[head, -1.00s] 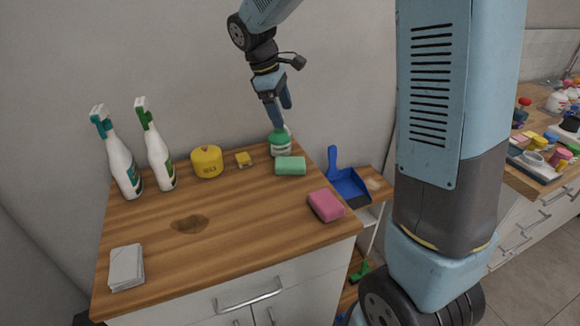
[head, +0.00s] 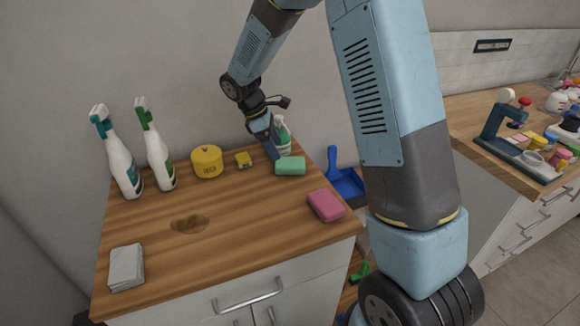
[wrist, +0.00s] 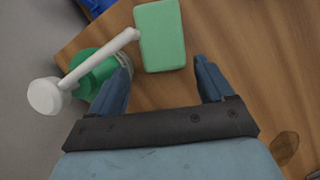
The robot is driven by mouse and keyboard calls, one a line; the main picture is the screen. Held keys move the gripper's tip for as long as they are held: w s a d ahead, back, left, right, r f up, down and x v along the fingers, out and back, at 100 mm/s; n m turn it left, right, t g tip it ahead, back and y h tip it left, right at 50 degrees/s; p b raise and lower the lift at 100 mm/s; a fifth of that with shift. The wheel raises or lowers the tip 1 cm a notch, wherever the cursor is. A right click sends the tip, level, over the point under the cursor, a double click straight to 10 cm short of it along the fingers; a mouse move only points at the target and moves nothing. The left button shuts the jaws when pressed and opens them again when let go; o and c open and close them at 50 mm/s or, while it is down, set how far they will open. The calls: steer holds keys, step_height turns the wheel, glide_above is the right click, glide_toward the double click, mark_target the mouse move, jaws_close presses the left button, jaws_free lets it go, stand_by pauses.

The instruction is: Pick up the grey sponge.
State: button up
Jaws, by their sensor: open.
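No clearly grey sponge shows. A green sponge (head: 290,166) lies at the back right of the wooden counter (head: 240,215); it also shows in the wrist view (wrist: 160,38). A pink sponge (head: 326,205) lies near the right edge. A pale grey-white flat stack (head: 126,267), perhaps cloths, lies at the front left. My gripper (head: 274,152) is open and empty, pointing down just left of the green sponge. In the wrist view my fingers (wrist: 161,80) are spread, with the green sponge beyond the gap.
A green-and-white bottle (head: 283,134) stands right behind my gripper; in the wrist view it (wrist: 92,72) overlaps the left finger. Two white spray bottles (head: 122,165) (head: 159,158) and a yellow tin (head: 207,161) stand at the back left. The counter's middle is clear except for a brown stain (head: 190,224).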

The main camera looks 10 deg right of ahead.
mark_target(283, 161)
steer(key=shift+x, duration=3.2)
steer(key=shift+s+a, duration=0.15)
steer(key=shift+s, duration=0.05)
steer(key=c, duration=0.8)
